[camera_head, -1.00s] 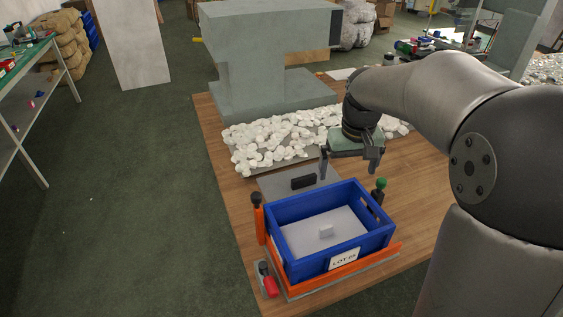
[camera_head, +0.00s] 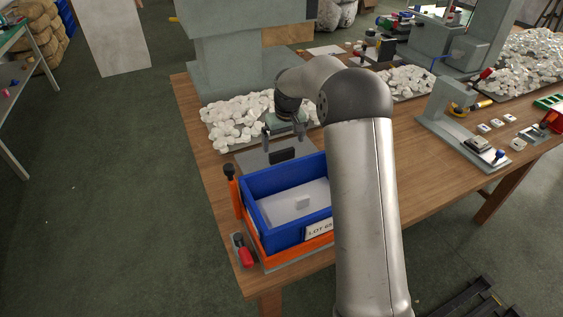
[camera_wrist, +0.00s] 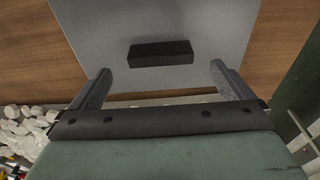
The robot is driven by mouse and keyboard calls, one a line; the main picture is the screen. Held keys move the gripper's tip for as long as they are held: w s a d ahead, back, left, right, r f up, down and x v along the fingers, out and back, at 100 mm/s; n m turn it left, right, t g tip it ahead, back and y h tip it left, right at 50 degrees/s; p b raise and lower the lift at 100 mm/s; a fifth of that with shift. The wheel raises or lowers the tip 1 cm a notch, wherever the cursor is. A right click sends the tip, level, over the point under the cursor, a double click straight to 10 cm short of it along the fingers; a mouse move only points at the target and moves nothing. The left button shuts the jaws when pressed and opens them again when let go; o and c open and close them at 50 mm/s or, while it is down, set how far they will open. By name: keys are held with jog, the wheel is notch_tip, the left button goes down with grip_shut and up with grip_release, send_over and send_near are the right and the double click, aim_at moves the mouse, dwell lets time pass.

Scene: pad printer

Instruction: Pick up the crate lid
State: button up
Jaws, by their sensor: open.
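The crate lid appears to be the flat grey plate (camera_head: 252,160) with a black block handle (camera_head: 282,154), lying on the table behind the blue crate (camera_head: 262,219). In the wrist view the grey plate (camera_wrist: 215,35) and its black handle (camera_wrist: 160,53) show clearly, with nothing holding them. My gripper (camera_head: 283,137) is open and empty, just behind the handle in the head view. In the wrist view my gripper's fingers (camera_wrist: 160,76) stand wide apart, either side of the handle's line and not touching it. My arm hides the crate's right side.
White pebbles (camera_head: 235,120) lie behind the plate. A red-handled clamp (camera_head: 245,256) is at the front left corner. A grey machine (camera_head: 245,50) stands behind.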

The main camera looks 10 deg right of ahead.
aim_at(282, 151)
jog(key=shift+w+a+f+p, duration=0.1)
jog(key=shift+w+f, duration=0.15)
jog(key=shift+f, duration=0.85)
jog(key=shift+w+a+f+p, duration=0.1)
jog(key=shift+w+f, duration=0.15)
jog(key=shift+f, duration=0.85)
jog(key=shift+w+f+p, duration=0.1)
jog(key=shift+w+f, duration=0.15)
jog(key=shift+f, duration=0.85)
jog(key=c, duration=1)
